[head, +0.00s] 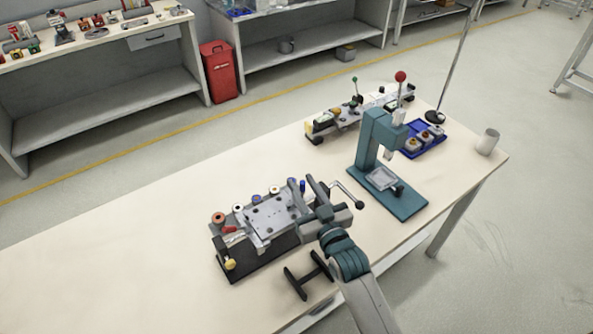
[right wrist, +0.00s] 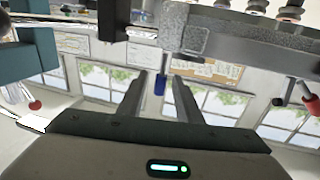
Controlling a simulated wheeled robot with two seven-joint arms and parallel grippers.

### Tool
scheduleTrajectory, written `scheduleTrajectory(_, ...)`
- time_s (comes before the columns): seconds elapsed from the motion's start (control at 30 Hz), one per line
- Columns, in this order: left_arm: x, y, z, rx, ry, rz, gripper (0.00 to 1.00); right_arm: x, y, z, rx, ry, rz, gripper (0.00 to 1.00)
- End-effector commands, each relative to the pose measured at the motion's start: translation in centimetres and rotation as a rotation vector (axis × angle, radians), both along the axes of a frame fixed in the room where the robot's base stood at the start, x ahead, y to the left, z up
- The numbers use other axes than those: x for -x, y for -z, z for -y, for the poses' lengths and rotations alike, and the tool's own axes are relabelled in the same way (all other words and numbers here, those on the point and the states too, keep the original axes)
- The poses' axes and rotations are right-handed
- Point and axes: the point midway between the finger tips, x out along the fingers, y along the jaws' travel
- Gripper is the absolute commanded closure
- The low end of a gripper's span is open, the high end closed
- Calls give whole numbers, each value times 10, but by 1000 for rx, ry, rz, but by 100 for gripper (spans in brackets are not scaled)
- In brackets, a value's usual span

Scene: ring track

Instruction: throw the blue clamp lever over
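The clamp fixture has a grey plate (head: 268,217) on a dark base, with several coloured knobs and levers along it. The blue clamp lever (head: 303,185) stands at the fixture's back right end. My right gripper (head: 302,183) is over that end, its two fingers apart with the lever showing between them. In the right wrist view the blue lever tip (right wrist: 159,84) shows between the open fingers (right wrist: 158,90), with a gap on each side. I cannot tell how deep it sits between them. My left gripper is not in view.
A crank handle (head: 350,192) sticks out right of my gripper. A teal press (head: 373,150) with a red ball knob stands further right. Behind are another fixture (head: 340,122), a blue tray (head: 432,147) and a cup (head: 487,142). A black H-shaped piece (head: 307,272) lies in front. The table's left is clear.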

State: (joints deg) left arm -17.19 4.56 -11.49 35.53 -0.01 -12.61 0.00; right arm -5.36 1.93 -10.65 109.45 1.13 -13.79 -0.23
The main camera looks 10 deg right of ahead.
Motion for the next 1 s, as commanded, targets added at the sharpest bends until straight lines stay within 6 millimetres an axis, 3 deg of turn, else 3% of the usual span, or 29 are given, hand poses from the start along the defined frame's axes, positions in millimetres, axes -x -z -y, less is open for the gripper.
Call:
scheduleTrajectory(0.1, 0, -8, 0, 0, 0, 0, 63, -19, -3, -4, 0, 0, 0, 68)
scheduleTrajectory(0.3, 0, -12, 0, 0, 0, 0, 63, -38, -1, -8, -1, 0, -1, 68)
scheduleTrajectory(0.73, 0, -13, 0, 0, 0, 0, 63, -44, 0, -9, -1, 0, -1, 68)
scheduleTrajectory(0.87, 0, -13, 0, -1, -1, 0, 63, -44, 0, -9, -1, 0, -1, 99)
scheduleTrajectory(1.0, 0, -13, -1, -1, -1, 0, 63, -44, 0, -9, -1, 0, -1, 100)
